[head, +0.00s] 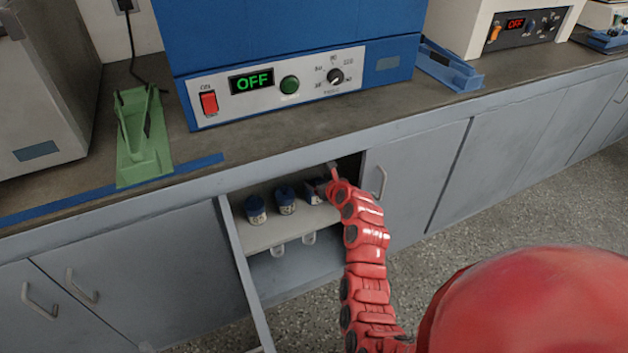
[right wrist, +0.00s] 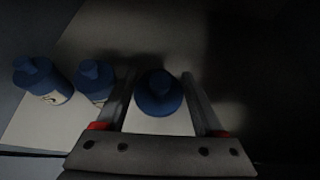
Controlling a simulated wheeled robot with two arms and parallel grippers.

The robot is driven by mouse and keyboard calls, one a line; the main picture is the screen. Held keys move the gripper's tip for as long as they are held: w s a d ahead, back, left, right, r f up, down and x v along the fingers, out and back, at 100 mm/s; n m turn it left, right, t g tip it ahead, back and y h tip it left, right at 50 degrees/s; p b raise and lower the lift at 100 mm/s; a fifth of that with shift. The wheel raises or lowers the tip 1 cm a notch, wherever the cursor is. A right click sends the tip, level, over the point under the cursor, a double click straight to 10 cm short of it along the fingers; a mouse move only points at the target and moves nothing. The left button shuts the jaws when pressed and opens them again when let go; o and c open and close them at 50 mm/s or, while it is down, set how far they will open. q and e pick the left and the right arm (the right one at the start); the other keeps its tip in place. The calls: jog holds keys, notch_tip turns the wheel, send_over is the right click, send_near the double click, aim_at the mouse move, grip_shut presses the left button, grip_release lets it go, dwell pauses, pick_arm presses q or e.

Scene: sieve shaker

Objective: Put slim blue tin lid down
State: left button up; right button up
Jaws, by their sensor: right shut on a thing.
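My right gripper (head: 332,176) reaches into the open cupboard below the counter. In the right wrist view its two fingers (right wrist: 160,100) are shut on the slim blue tin lid (right wrist: 157,94), which is round and dark blue with a small knob. The picture is dark, and I cannot tell whether the lid sits on a tin or is apart from it. A blue tin with a pale label (head: 314,192) is close beside the gripper in the head view and partly hidden by it. My left gripper is not in view.
Two more blue tins, the left one (head: 255,210) and the middle one (head: 286,200), stand on the pale shelf (head: 262,236). The cupboard's side walls and the counter edge above are close to my right arm. A green holder (head: 143,135) stands on the counter.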

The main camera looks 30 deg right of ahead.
aim_at(317, 179)
jog(key=shift+w, duration=0.6)
jog(key=b+x, duration=0.2)
jog(key=shift+w+f, duration=0.2)
jog(key=shift+f, duration=0.15)
jog(key=shift+r, duration=0.1)
jog(key=shift+p, duration=0.3)
jog(key=shift+f, duration=0.45)
jog(key=o, duration=1.5)
jog(key=shift+f, duration=0.1)
jog(key=shift+c, duration=0.2)
